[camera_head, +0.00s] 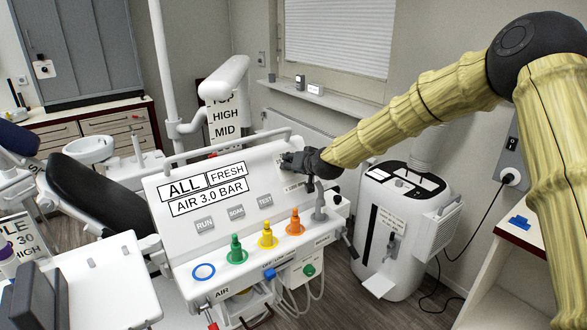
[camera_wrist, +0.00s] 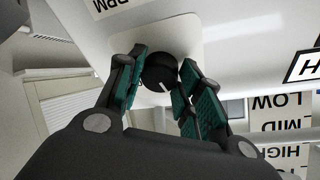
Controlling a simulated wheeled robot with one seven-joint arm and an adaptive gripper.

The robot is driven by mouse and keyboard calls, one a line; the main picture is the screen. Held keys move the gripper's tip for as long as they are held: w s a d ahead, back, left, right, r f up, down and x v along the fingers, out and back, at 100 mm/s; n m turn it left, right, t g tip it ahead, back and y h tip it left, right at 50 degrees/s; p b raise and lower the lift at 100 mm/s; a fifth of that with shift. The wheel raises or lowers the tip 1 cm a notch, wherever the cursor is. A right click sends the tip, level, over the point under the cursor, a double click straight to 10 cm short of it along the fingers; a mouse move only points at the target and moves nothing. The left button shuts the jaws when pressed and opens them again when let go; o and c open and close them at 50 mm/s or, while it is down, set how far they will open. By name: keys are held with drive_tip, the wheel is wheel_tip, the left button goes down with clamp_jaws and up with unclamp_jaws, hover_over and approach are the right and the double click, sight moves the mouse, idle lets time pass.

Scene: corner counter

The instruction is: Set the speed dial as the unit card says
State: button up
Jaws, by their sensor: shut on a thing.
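A black round dial (camera_wrist: 158,72) with a white pointer mark sits on the white panel in the wrist view, beside a label ending in "PM". My gripper (camera_head: 298,163) is at the upper right of the white control panel (camera_head: 262,250). Its two green-padded fingers are shut on the dial, one on each side. In the head view my gripper hides the dial. Which is the unit card I cannot tell.
The panel bears a sign (camera_head: 208,190) with "ALL", "FRESH" and "AIR 3.0 BAR", and green (camera_head: 237,252), yellow (camera_head: 267,237) and orange (camera_head: 295,224) cones. A rail runs along its top edge. A white machine (camera_head: 397,235) stands on the floor to the right.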

drive_tip(key=m+h, duration=0.1)
drive_tip(key=m, duration=0.2)
drive_tip(key=shift+r+m, duration=0.15)
drive_tip(key=shift+m, duration=0.25)
drive_tip(key=shift+m+h, duration=0.3)
drive_tip(key=shift+m, duration=1.2)
drive_tip(key=shift+g, duration=0.3)
drive_tip(key=o, duration=1)
drive_tip(key=v, duration=1.2)
drive_tip(key=shift+w, duration=0.1)
